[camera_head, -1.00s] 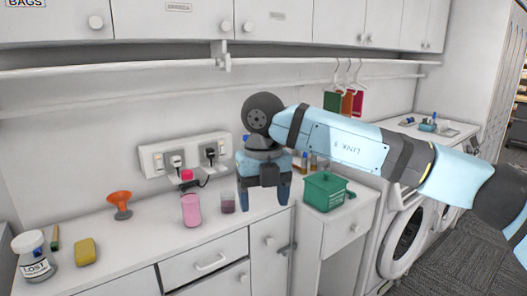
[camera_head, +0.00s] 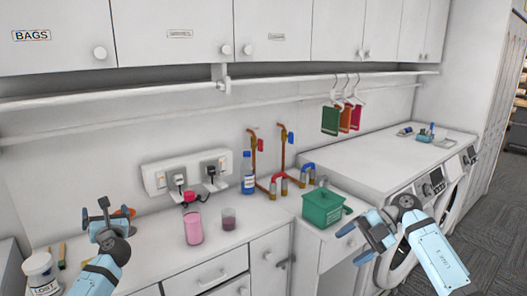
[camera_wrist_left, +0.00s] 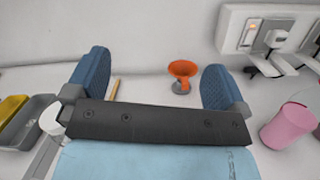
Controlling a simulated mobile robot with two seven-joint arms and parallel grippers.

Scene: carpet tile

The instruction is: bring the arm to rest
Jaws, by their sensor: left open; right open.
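My right gripper (camera_head: 354,243) is open and empty. It hangs low in front of the green box and the washing machines, and its arm comes in from the lower right. My left gripper (camera_head: 108,211) is open above the left part of the counter. In the left wrist view its two blue fingers (camera_wrist_left: 153,78) stand wide apart with nothing held between them. An orange funnel (camera_wrist_left: 183,72) shows beyond them. In the head view the left gripper hides most of this funnel.
The white counter (camera_head: 215,245) holds a pink cup (camera_head: 193,228), a dark red cup (camera_head: 228,219), a blue-capped bottle (camera_head: 248,175) and a white jar (camera_head: 40,272). A green box (camera_head: 323,207) stands further right. Wall cabinets (camera_head: 170,35) and a rail run above. Carpet is clear at right.

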